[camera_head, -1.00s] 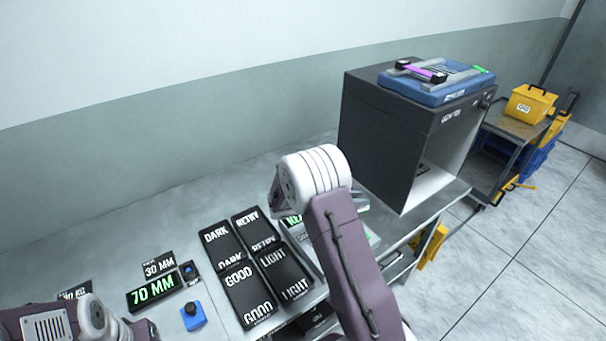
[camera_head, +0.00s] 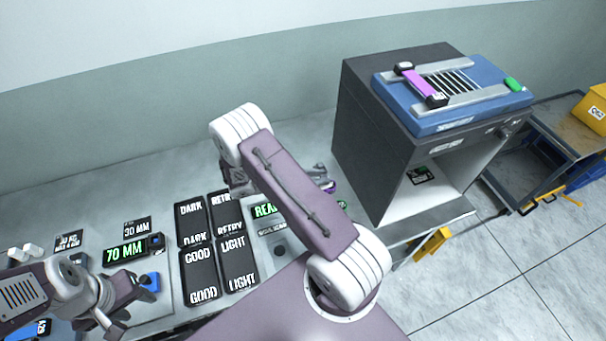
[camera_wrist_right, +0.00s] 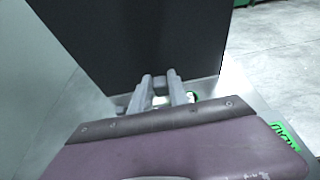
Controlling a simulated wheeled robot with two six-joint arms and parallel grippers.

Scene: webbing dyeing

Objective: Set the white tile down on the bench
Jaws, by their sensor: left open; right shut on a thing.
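The white tile is hard to make out; my right gripper (camera_head: 326,178) is shut on it, and the fingers and arm mostly hide it. A small pale and purple patch shows at the fingertips. In the right wrist view, the fingers (camera_wrist_right: 160,90) point at the dark box, with a pale strip between them. The right gripper is over the grey bench (camera_head: 290,150), left of the box; I cannot tell whether the tile touches the bench. My left gripper (camera_head: 128,305) is open and empty at the lower left, near a blue block with a black knob (camera_head: 150,281).
The open-fronted dark box (camera_head: 375,140) stands at the bench's right end, with a blue device (camera_head: 460,115) on top. DARK, RETRY, GOOD and LIGHT panels (camera_head: 200,270) lie mid-bench, beside a green-lit display (camera_head: 265,210). The back of the bench is clear. A cart (camera_head: 550,135) stands at right.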

